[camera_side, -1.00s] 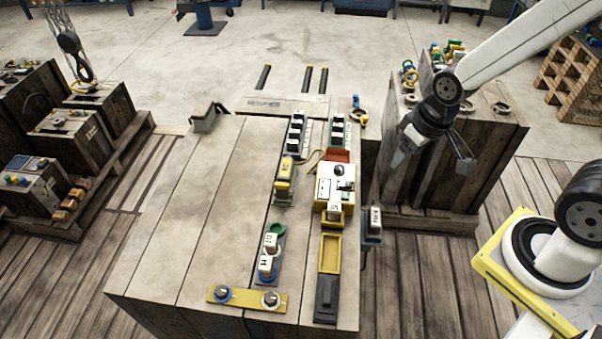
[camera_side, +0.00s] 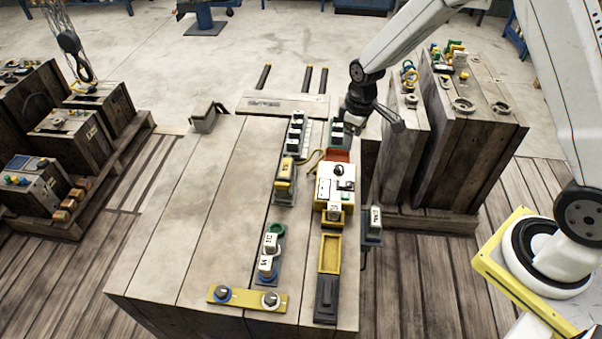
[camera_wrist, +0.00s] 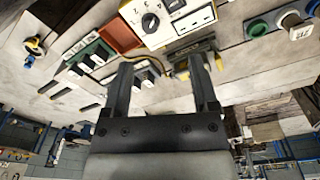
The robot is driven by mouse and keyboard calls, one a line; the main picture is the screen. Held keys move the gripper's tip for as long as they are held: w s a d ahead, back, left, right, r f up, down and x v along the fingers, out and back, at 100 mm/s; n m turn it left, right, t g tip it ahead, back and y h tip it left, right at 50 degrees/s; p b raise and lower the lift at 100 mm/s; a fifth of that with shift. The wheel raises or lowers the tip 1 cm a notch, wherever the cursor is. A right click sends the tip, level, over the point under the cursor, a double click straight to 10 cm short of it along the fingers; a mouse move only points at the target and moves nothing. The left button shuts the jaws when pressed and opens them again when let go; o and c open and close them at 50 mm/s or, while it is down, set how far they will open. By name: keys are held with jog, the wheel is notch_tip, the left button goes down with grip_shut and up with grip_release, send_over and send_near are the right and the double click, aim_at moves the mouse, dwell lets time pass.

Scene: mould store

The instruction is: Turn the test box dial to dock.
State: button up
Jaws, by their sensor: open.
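The test box (camera_side: 333,188) is a white and yellow box on the right part of the wooden bench. Its dark dial (camera_side: 340,170) sits on top near the far end. In the wrist view the dial (camera_wrist: 150,22) shows as a black knob on a white panel at the top, with marks around it too small to read. My gripper (camera_side: 378,118) is above the bench's far right part, beyond the box and apart from the dial. In the wrist view my gripper (camera_wrist: 163,62) has its two fingers spread with nothing between them.
A red tray (camera_side: 337,155) lies just beyond the box, a yellow tray (camera_side: 330,253) on its near side. A green-based block holder (camera_side: 338,132) stands near my gripper. Tall wooden crates (camera_side: 455,140) stand at the right. The bench's left part (camera_side: 205,190) is mostly clear.

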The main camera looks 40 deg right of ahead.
jog(key=n, duration=0.2)
send_over(340, 167)
jog(key=shift+g, duration=0.4)
notch_tip(340, 167, down, 6)
jog(key=shift+w+d+r, duration=0.15)
jog(key=shift+r, duration=0.1)
jog(key=shift+f, duration=0.1)
jog(key=shift+f, duration=3.8)
grip_shut()
